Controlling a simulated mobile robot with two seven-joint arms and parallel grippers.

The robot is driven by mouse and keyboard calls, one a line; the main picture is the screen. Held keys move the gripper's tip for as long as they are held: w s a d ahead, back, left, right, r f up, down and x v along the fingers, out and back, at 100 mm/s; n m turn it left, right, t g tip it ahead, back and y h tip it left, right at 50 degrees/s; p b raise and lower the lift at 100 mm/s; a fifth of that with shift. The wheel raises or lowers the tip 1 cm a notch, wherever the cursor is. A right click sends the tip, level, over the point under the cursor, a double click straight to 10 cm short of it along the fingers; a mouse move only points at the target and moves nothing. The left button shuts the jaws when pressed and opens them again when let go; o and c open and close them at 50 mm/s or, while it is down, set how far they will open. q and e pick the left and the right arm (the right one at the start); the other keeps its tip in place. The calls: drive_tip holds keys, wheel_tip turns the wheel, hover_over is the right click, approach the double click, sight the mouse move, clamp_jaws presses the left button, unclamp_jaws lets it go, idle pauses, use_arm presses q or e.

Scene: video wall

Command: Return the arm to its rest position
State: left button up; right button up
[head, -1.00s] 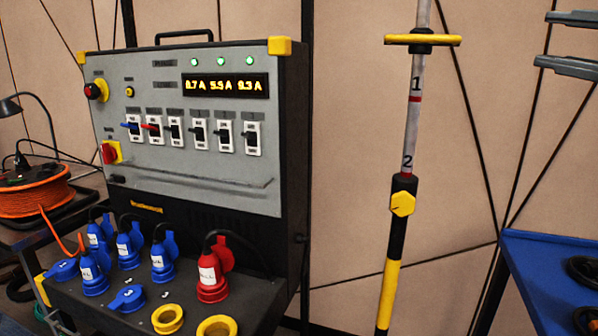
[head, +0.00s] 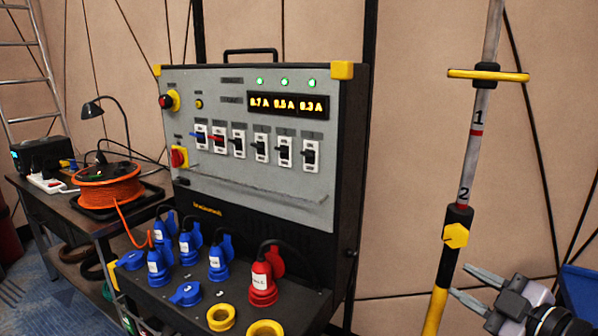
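My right gripper (head: 459,280) is at the lower right of the head view, its two grey fingers pointing left. The fingers are apart with nothing between them. The tips are just right of the black and yellow part of a tall pole (head: 477,155) in the picture. I cannot tell the distance between them. The gripper's body is cut by the bottom of the picture, and most of the arm is out of view. My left gripper is not in view.
A power panel (head: 235,178) with switches and a lit display stands in the middle. Blue plugs (head: 217,262) and a red plug (head: 263,285) sit on its front ledge. An orange cable reel (head: 110,190) and a lamp are on a table at left. A blue surface (head: 580,290) is at lower right.

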drive_tip(key=s+a+f+m+g+h+p, duration=0.1)
drive_tip(key=s+a+f+m, duration=0.2)
drive_tip(key=s+f, duration=0.4)
drive_tip(key=s+a+f+m+g+h+p, duration=0.1)
drive_tip(key=s+a+f+m+g, duration=0.1)
drive_tip(key=s+f, duration=0.4)
drive_tip(key=s+a+f+m+g+h+p, duration=0.1)
drive_tip(key=s+a+f+m, duration=0.3)
drive_tip(key=f, duration=0.9)
drive_tip(key=s+m+h+p, duration=0.1)
drive_tip(key=s+m, duration=0.1)
drive_tip(key=s, duration=0.1)
drive_tip(key=shift+s+g, duration=0.3)
idle(1.4)
